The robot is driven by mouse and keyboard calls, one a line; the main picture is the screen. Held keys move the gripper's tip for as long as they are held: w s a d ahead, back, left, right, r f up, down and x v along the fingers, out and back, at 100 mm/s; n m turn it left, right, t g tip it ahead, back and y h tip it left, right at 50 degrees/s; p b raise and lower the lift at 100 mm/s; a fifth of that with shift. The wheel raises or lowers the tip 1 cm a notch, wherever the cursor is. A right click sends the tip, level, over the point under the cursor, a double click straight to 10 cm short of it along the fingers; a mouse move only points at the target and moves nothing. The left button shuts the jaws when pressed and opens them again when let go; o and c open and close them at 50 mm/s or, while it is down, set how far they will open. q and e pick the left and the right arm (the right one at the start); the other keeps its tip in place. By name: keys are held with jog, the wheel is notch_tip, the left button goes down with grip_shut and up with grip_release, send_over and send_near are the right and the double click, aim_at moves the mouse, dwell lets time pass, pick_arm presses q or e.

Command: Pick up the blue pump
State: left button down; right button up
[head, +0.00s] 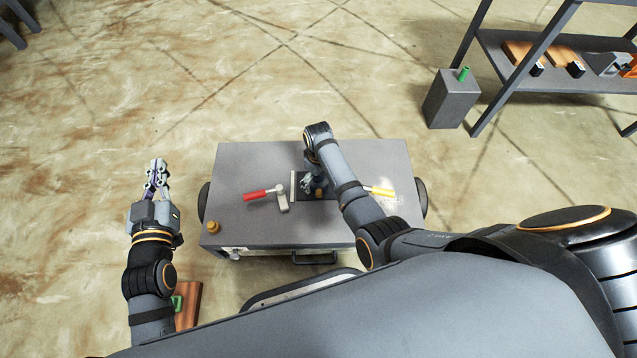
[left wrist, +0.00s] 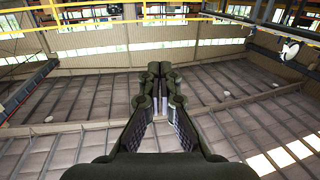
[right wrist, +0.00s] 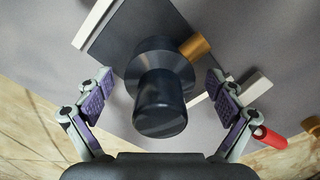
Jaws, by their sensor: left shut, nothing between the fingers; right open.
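The blue pump (right wrist: 160,92) is a dark navy stepped cylinder with a brass stub (right wrist: 195,46) on its side. In the right wrist view it stands on a dark square plate (right wrist: 125,40). My right gripper (right wrist: 158,80) is open, one finger on each side of the pump, with gaps visible on both sides. In the head view my right gripper (head: 307,183) is over the middle of the table, and my arm hides much of the pump. My left gripper (head: 157,178) is shut and empty, left of the table; its closed fingers also show in the left wrist view (left wrist: 165,88).
The grey table (head: 250,165) carries a red-handled lever (head: 258,194), a yellow handle (head: 380,191) and a small brass piece (head: 213,226). A grey box (head: 452,97) with a green cylinder (head: 463,73) stands beside a shelf (head: 500,50) at the back right. The floor behind the table is clear.

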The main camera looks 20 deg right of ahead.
jog(key=shift+f+b, duration=0.4)
jog(key=shift+f, duration=0.4)
jog(key=c, duration=1.8)
jog(key=shift+r, duration=0.1)
jog(key=shift+c, duration=0.6)
pick_arm(q)
notch_tip(320, 180, up, 9)
jog(key=t, duration=0.4)
